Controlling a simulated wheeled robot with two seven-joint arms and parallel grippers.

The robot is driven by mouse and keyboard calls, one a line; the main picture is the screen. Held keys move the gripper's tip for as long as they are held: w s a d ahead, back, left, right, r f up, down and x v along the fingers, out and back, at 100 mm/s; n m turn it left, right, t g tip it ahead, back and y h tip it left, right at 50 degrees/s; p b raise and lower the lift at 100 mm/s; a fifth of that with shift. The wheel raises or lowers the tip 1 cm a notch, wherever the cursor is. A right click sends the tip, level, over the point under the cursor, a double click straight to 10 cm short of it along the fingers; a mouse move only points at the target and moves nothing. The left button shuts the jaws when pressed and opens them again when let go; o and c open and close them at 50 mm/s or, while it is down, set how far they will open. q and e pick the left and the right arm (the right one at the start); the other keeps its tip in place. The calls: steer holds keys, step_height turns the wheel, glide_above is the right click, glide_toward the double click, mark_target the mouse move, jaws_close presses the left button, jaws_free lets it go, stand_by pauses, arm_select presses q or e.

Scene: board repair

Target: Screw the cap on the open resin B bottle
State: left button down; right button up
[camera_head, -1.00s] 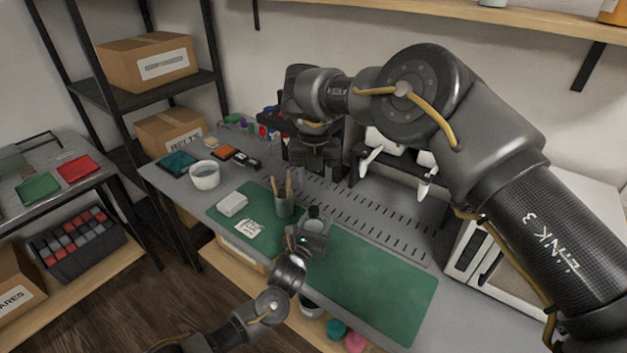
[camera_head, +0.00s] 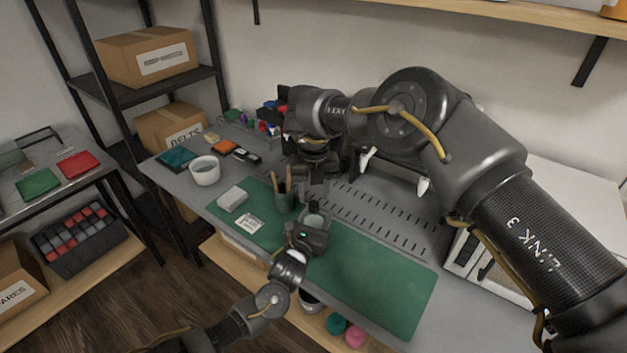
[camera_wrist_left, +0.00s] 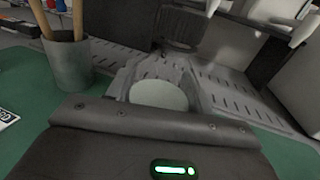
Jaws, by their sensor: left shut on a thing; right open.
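My left gripper (camera_head: 313,226) is over the near part of the green mat and shut on a small round container, apparently the resin B bottle (camera_head: 314,219). In the left wrist view the pale round shape of the bottle (camera_wrist_left: 158,95) sits between the grey fingers; I cannot read a label. My right gripper (camera_head: 313,188) is open, pointing down just behind and above the bottle, apart from it as far as I can tell. I cannot make out a separate cap; the right gripper may hide it.
A cup with sticks (camera_head: 285,200) stands just left of the grippers, close to both. A white block (camera_head: 232,198) and a printed packet (camera_head: 249,223) lie on the green mat (camera_head: 375,285). A white bowl (camera_head: 205,171) is farther left. The mat's right part is clear.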

steer(key=shift+f, duration=1.4)
jaws_close()
steer(key=shift+o, duration=0.8)
jaws_free()
steer(key=shift+r, duration=0.1)
step_height(320, 180, up, 12)
